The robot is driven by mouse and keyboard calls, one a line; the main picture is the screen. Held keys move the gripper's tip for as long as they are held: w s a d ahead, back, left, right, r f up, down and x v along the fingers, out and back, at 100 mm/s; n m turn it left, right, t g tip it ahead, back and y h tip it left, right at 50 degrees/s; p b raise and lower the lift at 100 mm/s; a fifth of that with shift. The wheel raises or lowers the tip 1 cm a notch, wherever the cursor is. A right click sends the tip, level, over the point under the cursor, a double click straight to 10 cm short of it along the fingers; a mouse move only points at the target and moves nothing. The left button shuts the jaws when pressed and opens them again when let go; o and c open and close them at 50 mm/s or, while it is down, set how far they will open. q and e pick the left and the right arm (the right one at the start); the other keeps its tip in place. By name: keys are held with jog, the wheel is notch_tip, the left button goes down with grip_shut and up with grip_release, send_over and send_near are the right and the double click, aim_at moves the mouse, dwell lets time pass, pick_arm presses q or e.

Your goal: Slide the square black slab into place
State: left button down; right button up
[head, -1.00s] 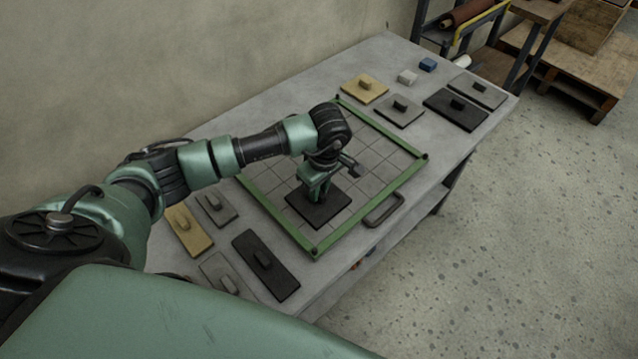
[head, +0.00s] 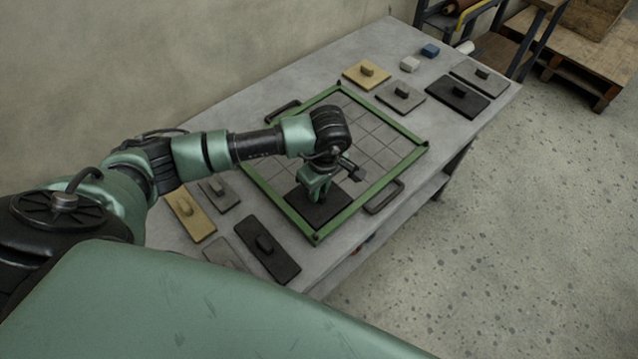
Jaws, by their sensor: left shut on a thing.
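The square black slab (head: 333,206) lies flat in the near corner of the green-rimmed tray (head: 277,202). Its edges are close to the two rims that meet there; I cannot tell if they touch. My left gripper (head: 317,195) points down over the slab and is shut on its knob, which the fingers mostly hide. My right gripper is not in view.
The rest of the tray's gridded floor (head: 372,135) is bare. Several knobbed slabs lie outside it, including a long black one (head: 267,252) and a tan one (head: 190,216) at the near side.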

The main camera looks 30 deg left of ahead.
pick_arm(q)
jog(key=shift+s+d, duration=0.15)
jog(key=shift+s, duration=0.1)
jog(key=c, duration=1.3)
grip_release()
jog(key=shift+o, duration=0.2)
jog(key=r, duration=0.2)
jog(key=r+b, duration=0.1)
jog(key=r, duration=0.3)
jog(key=shift+s+d+r+b, duration=0.1)
jog(key=shift+d+r+b, duration=0.3)
jog(key=shift+s+r, duration=0.1)
jog(key=shift+r, duration=0.4)
